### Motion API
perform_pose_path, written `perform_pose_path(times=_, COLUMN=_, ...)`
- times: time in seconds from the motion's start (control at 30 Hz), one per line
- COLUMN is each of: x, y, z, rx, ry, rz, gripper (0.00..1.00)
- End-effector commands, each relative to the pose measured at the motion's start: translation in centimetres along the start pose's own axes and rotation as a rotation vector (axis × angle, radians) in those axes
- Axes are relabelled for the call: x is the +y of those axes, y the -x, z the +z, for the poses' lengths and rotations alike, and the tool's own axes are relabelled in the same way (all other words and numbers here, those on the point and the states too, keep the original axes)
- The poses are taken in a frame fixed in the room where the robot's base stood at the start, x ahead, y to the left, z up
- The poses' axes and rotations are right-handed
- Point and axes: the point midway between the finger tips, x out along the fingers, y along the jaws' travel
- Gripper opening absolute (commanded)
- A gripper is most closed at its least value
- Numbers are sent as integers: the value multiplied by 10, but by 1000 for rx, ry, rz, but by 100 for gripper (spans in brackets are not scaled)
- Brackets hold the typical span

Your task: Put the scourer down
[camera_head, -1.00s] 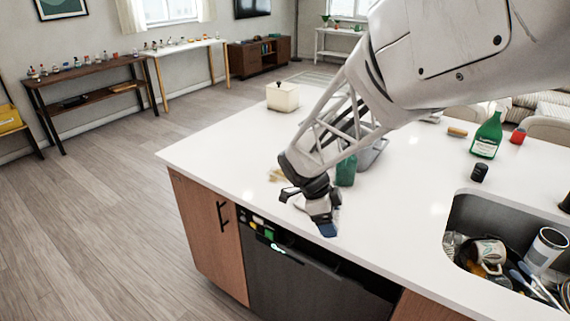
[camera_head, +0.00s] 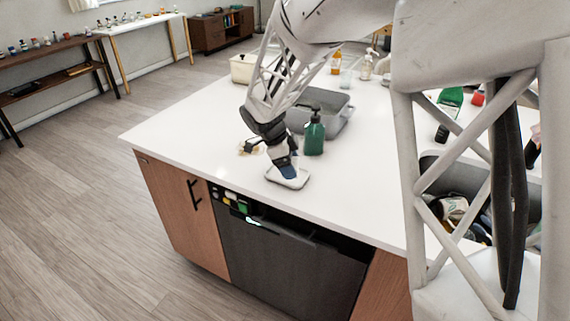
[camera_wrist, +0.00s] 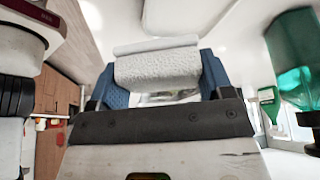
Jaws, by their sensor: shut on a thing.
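My gripper (camera_head: 287,170) points down at a small white dish (camera_head: 299,183) near the counter's front edge. In the wrist view its blue fingertips (camera_wrist: 160,78) are shut on the scourer (camera_wrist: 157,67), a pale, rough-surfaced block. In the head view the scourer cannot be told apart from the fingers and the dish. The fingertips are at or just over the dish; whether the scourer touches it is unclear.
Yellowish bits (camera_head: 243,150) lie to the left. The sink (camera_head: 432,168) is at right, partly hidden. The counter (camera_head: 190,135) is clear at left.

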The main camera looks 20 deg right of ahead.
Motion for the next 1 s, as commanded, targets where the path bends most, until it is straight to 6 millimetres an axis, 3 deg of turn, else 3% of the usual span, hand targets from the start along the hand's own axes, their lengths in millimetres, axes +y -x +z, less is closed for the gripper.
perform_pose_path(times=0.2, x=-26, y=1, z=9, rx=0, ry=0, rz=0, gripper=48)
perform_pose_path(times=0.4, x=-39, y=2, z=13, rx=0, ry=1, rz=0, gripper=48)
perform_pose_path(times=0.8, x=-41, y=2, z=14, rx=0, ry=1, rz=0, gripper=48)
perform_pose_path(times=1.0, x=-40, y=-10, z=20, rx=0, ry=1, rz=0, gripper=48)
